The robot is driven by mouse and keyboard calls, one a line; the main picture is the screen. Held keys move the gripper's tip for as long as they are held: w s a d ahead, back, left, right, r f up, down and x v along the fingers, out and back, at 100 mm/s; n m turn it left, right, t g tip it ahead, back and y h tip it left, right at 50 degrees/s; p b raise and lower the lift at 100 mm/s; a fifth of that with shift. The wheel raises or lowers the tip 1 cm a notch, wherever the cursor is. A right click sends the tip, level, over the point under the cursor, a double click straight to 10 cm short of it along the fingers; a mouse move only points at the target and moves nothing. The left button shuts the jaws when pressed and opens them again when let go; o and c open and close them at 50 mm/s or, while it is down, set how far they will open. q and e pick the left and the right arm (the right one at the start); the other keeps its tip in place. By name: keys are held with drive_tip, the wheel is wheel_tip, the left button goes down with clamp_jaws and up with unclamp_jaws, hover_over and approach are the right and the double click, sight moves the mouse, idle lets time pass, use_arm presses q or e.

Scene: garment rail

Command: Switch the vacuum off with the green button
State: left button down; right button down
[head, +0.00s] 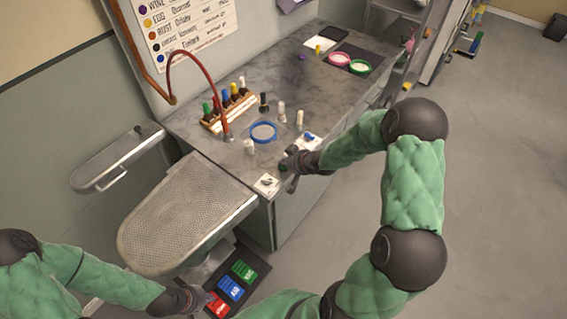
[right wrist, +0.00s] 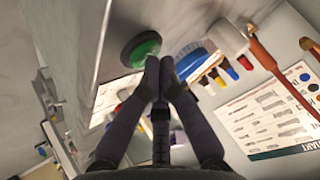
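The green button (right wrist: 142,48) is a round green cap on a dark base, close ahead of my right gripper in the right wrist view. My right gripper (right wrist: 160,66) has its two fingertips together, with nothing seen between them. The tips are right beside the button's edge; I cannot tell if they touch it. In the head view the right gripper (head: 289,164) is at the counter's front edge and largely hides the button. My left gripper (head: 202,298) is low, beside the red pedal (head: 217,306); its fingers are too small to read.
Blue (head: 231,288) and green (head: 243,271) pedals lie on the floor mat. A perforated board (head: 185,215) stands left of the counter (head: 211,142). The counter holds a bottle rack (head: 229,113), a blue ring (head: 263,132), small bottles and a red hose (head: 196,56).

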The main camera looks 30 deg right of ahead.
sight(285, 167)
wheel_tip(285, 167, up, 6)
drive_tip(key=p, duration=0.6)
drive_tip(key=shift+r, duration=0.1)
idle(0.3)
